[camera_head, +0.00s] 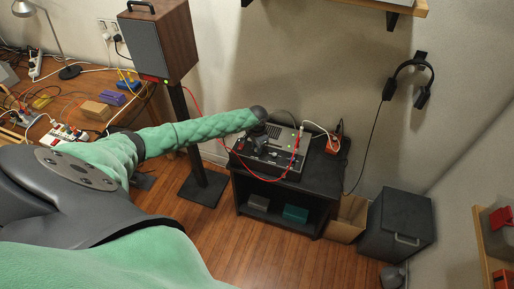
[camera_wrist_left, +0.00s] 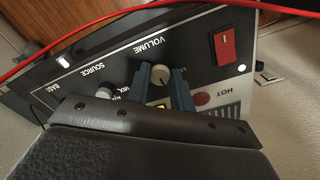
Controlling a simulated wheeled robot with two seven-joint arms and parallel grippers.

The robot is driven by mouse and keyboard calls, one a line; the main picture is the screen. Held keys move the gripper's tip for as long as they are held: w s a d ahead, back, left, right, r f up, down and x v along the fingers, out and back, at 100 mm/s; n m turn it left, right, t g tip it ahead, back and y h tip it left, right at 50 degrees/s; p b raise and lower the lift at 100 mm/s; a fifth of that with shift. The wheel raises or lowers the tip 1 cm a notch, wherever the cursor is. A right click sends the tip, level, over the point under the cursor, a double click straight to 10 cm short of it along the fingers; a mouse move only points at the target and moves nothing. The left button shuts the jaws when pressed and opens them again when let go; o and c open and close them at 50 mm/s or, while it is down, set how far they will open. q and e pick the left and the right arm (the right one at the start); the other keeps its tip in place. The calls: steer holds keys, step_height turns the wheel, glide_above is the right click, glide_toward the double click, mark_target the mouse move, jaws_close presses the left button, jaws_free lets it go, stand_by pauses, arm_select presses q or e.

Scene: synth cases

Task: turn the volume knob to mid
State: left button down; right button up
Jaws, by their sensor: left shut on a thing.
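The volume knob (camera_wrist_left: 160,75) is a light round knob with a dark marker, on the dark panel of the amplifier, under the printed word VOLUME. In the head view the amplifier (camera_head: 270,150) stands on a black stand. My left gripper (camera_wrist_left: 161,82) has its two blue-grey fingers on either side of the knob, shut on it. In the head view my left gripper (camera_head: 258,143) is at the amplifier, and the knob is hidden there. The exact setting that the knob points to is too small to read. My right gripper is not in view.
A red cable (camera_wrist_left: 100,28) crosses in front of the panel. A red switch (camera_wrist_left: 225,47) and another knob (camera_wrist_left: 105,91) sit beside the volume knob. A speaker (camera_head: 158,42) on a pole stands left of the black stand (camera_head: 318,180). A dark bin (camera_head: 395,225) stands right.

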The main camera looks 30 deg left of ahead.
arm_select(q)
steer(key=shift+r, duration=0.1)
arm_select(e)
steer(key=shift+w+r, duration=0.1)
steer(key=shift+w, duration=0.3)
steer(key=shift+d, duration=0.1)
arm_select(q)
steer(key=c, duration=1.2)
jaws_free()
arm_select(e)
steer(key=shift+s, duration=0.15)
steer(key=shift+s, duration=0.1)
arm_select(q)
steer(key=shift+r+b, duration=0.3)
steer(key=shift+r, duration=0.1)
step_height(320, 180, up, 6)
steer(key=shift+f+b, duration=0.15)
steer(key=shift+b, duration=0.85)
steer(key=shift+r, duration=0.6)
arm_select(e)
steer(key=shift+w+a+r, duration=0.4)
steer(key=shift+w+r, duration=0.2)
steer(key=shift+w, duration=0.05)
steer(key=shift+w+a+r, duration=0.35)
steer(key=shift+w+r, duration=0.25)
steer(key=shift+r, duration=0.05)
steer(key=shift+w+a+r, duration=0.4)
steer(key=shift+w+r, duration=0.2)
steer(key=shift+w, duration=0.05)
